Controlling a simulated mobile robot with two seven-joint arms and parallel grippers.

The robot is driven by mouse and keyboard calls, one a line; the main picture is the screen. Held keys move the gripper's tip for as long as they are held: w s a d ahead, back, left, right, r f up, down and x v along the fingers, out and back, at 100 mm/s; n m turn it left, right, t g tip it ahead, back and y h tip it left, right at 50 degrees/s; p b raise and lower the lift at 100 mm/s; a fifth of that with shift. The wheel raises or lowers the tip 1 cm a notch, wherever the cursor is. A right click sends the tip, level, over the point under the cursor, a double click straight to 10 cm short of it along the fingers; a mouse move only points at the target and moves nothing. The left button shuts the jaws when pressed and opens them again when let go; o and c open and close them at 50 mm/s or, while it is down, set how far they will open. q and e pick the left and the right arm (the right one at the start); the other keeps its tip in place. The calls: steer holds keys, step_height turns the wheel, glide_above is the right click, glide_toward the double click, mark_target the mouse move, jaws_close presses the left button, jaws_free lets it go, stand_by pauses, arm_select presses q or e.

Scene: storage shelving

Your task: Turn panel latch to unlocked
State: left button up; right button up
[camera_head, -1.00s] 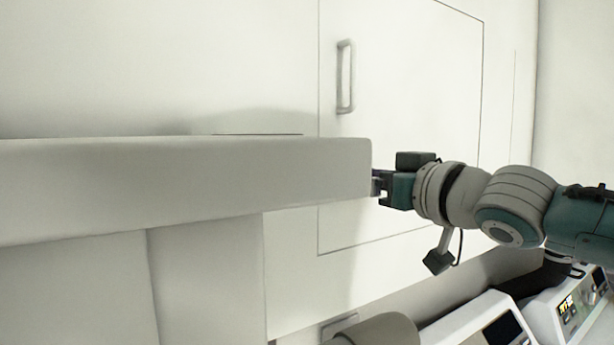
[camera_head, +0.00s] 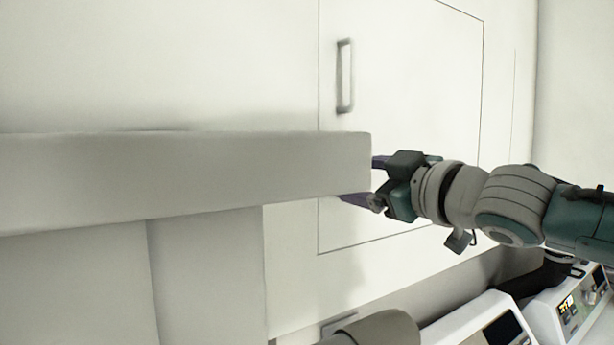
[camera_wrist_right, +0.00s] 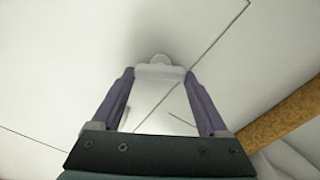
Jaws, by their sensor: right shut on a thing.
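The white panel (camera_head: 420,80) with a thin outline and a grey bar handle (camera_head: 345,76) stands in the wall in the head view. My right gripper (camera_head: 360,180) reaches toward its lower part, its fingertips partly hidden behind a pale slab. In the right wrist view my right gripper (camera_wrist_right: 159,76) has its two purple fingers on either side of the small white latch (camera_wrist_right: 160,70), shut on it. The latch lies close to the panel seam, which runs diagonally in that view. The latch is hidden in the head view. My left gripper is not in view.
The thick pale slab (camera_head: 180,180) crosses the left half of the head view in front of the panel. White devices with screens (camera_head: 490,325) stand below at the lower right. A brown strip (camera_wrist_right: 285,115) shows at the right of the wrist view.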

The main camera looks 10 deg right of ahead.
steer(key=n, duration=1.2)
steer(key=shift+a+f, duration=0.15)
stand_by(0.5)
steer(key=o, duration=1.2)
steer(key=shift+o, duration=0.2)
steer(key=shift+s+f, duration=0.1)
steer(key=shift+s, duration=0.05)
